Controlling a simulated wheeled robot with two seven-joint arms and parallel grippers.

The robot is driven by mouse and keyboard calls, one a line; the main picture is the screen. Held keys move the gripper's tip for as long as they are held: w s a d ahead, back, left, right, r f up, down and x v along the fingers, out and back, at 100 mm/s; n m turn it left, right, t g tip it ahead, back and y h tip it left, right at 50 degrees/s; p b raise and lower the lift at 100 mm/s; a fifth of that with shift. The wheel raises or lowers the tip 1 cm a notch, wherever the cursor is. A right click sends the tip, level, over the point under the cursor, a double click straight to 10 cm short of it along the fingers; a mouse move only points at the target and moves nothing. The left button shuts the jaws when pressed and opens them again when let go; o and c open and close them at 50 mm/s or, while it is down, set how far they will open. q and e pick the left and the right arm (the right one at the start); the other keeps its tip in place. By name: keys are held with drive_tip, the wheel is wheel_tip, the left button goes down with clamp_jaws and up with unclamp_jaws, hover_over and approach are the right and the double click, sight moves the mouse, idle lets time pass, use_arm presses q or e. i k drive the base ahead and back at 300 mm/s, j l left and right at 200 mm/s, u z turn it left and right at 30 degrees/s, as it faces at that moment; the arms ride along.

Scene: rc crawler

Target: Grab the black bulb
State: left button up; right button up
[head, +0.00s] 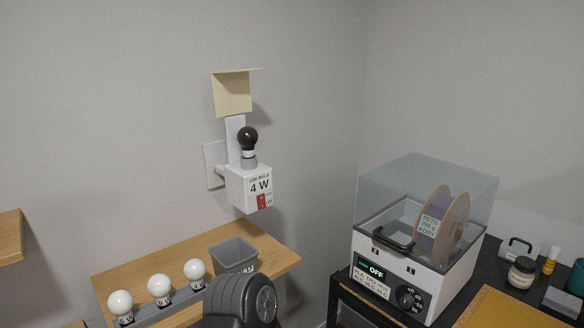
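The black bulb (248,138) stands upright in a light-coloured socket on top of a white wall fixture (249,187). The fixture's front is marked "4 W" and has a red switch (262,201). Nothing is touching the bulb. Neither of my grippers shows in the head view. A dark grey rounded arm part of mine stands at the bottom, in front of the shelf, and I cannot tell which arm it belongs to.
Below the fixture, a wooden shelf (137,275) holds three white bulbs (160,288) in a row and a grey bin (234,256). A cream flap (232,92) juts out above the bulb. A filament dryer (408,262) with a clear lid stands at right.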

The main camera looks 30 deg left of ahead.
sight(247, 137)
drive_tip(key=u, duration=1.3)
drive_tip(key=l+z, duration=0.2)
drive_tip(key=k+j, duration=0.05)
drive_tip(key=j, duration=0.05)
